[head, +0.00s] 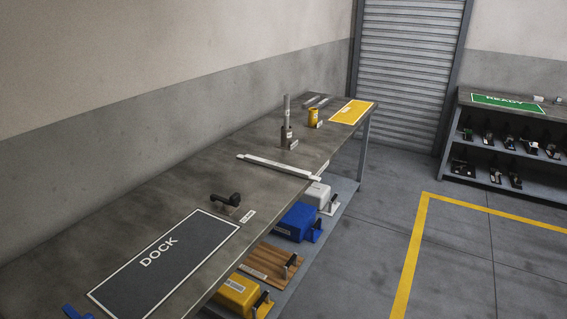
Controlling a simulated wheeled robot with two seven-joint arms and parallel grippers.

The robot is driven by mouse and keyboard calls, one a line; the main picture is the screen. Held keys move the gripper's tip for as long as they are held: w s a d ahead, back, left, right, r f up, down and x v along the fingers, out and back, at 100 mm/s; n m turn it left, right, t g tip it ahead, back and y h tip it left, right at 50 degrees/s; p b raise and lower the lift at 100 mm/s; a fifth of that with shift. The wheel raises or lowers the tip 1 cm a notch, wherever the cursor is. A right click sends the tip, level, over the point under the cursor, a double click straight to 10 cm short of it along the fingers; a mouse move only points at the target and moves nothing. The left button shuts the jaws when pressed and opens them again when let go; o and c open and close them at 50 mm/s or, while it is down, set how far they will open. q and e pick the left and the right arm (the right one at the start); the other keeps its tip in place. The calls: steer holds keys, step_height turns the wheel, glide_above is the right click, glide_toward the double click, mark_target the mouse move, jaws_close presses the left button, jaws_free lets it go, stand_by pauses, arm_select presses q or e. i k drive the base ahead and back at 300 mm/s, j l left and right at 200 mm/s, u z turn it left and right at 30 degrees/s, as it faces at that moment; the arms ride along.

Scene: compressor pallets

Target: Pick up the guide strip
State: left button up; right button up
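A long, thin white strip, which looks like the guide strip (278,167), lies across the grey workbench (190,188) about midway along it. Its near right end reaches the bench's front edge. A small pale label (293,172) sits beside it. Neither of my grippers shows in the head view, and nothing is touching the strip.
Coloured cases, including a blue one (297,221), sit below. Open floor lies right.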

mark_target(281, 168)
steer(key=i+l+z, duration=0.1)
steer(key=i+l, duration=0.15)
steer(key=i, duration=0.3)
steer(key=i+l+z, duration=0.1)
steer(key=i, duration=0.45)
steer(key=i+l+z, duration=0.1)
steer(key=i+l, duration=0.15)
steer(key=i, duration=0.35)
